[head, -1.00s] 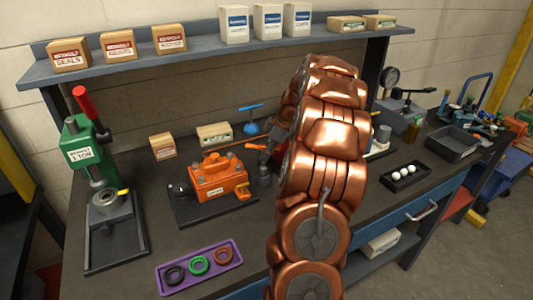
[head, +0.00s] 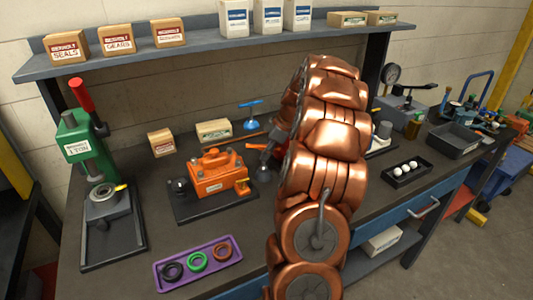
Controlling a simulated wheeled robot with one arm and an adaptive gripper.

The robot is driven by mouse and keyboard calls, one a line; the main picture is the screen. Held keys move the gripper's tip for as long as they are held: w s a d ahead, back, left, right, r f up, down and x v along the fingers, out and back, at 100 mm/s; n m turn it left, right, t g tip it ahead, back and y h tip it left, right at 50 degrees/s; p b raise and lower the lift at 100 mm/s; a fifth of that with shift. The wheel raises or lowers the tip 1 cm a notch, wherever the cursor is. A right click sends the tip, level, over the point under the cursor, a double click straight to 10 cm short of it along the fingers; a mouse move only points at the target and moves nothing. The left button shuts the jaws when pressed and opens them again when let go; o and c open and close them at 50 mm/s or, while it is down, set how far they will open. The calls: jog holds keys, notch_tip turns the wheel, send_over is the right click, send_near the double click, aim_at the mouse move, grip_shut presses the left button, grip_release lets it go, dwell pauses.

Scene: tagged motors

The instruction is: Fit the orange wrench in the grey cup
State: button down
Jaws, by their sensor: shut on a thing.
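My copper-coloured arm crosses the middle of the head view. My gripper (head: 264,146), a red and dark end mostly hidden behind the arm, is beside the orange motor (head: 216,176). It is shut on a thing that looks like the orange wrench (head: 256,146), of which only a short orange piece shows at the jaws. A small grey round thing (head: 263,173), likely the grey cup, stands just below the gripper, right of the motor, partly covered by the arm. The wrench's far end and the gap to the cup cannot be made out.
A green press (head: 77,150) stands at left. A purple tray (head: 240,249) with rings lies in front. A blue-handled item (head: 249,112) and small boxes (head: 161,142) are behind the motor. A black tray (head: 388,182) with white balls is right of my arm.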

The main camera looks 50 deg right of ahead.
aim_at(264, 145)
jog(key=shift+f+b, duration=0.65)
jog(key=shift+f, duration=0.05)
jog(key=c, duration=1.1)
grip_release()
jog(key=shift+r, duration=0.15)
jog(key=shift+r+b, duration=0.6)
jog(key=shift+r, duration=2.25)
jog(key=v, duration=1.2)
